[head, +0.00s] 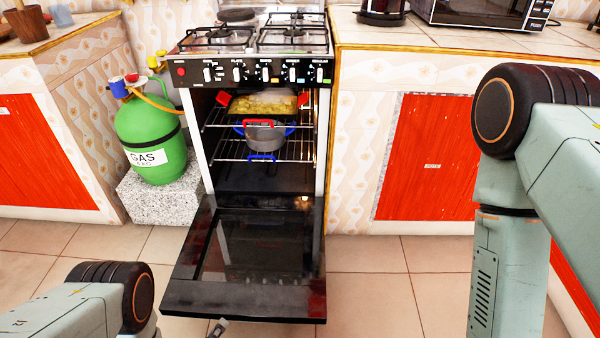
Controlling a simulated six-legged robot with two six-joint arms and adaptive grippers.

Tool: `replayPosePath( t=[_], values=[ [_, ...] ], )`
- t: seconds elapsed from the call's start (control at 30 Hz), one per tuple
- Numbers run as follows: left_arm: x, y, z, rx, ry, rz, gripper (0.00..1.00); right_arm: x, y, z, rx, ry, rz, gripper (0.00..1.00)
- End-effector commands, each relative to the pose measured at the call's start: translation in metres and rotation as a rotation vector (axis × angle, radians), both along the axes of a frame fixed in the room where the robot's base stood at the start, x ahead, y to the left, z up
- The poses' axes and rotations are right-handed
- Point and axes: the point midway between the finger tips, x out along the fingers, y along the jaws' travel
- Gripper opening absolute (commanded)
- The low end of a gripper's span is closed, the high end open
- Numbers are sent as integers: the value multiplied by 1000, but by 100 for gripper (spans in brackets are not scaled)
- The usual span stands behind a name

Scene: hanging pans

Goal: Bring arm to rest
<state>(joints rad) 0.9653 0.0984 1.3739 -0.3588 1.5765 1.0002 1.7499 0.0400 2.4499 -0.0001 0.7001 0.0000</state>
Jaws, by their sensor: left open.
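My left arm comes in at the bottom left, with its dark round joint and grey-green link in view. Only a small tip of my left gripper (217,327) shows at the bottom edge, just below the front edge of the lowered oven door (245,298). The rest of that gripper is cut off by the frame, and nothing is seen held in it. My right arm stands large at the right, bent at a dark round joint, with its lower link running down out of the frame. My right gripper is out of view.
The oven of the stove (255,72) is open. A tray of food (263,104) and a grey pot (264,135) sit on its racks. A green gas bottle (150,138) stands on a stone block (160,203) at left. Tiled floor (375,285) is free right of the door.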

Motion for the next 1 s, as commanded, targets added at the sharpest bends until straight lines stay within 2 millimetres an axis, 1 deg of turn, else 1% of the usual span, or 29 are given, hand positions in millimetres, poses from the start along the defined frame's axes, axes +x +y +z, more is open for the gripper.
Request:
replayPosePath(
  t=[0.03, 0.13, 0.27, 0.37, 0.47, 0.5, 0.57, 0.6, 0.7, 0.8, 0.9, 1.0],
  values=[
    [2, 0, 11, 67, 54, -10, 43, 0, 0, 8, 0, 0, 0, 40],
    [-6, 2, 23, 208, 178, -46, 43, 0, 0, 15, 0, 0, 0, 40],
    [-28, 5, 45, 376, 346, -129, 43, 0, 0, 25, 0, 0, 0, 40],
    [-54, 8, 70, 486, 478, -216, 43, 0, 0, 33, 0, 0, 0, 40],
    [-87, 11, 100, 583, 609, -322, 43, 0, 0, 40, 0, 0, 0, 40],
    [-101, 11, 113, 615, 660, -368, 43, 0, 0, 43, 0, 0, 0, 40],
    [-123, 13, 133, 657, 731, -439, 43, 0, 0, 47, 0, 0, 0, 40],
    [-137, 14, 146, 679, 775, -484, 43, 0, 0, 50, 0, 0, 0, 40],
    [-167, 16, 175, 716, 862, -581, 43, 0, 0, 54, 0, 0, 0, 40],
    [-188, 17, 193, 735, 917, -646, 43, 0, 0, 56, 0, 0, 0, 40],
    [-197, 18, 200, 742, 939, -676, 38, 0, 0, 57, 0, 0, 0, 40],
    [-199, 18, 201, 742, 943, -683, 38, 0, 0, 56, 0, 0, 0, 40]
  ],
)
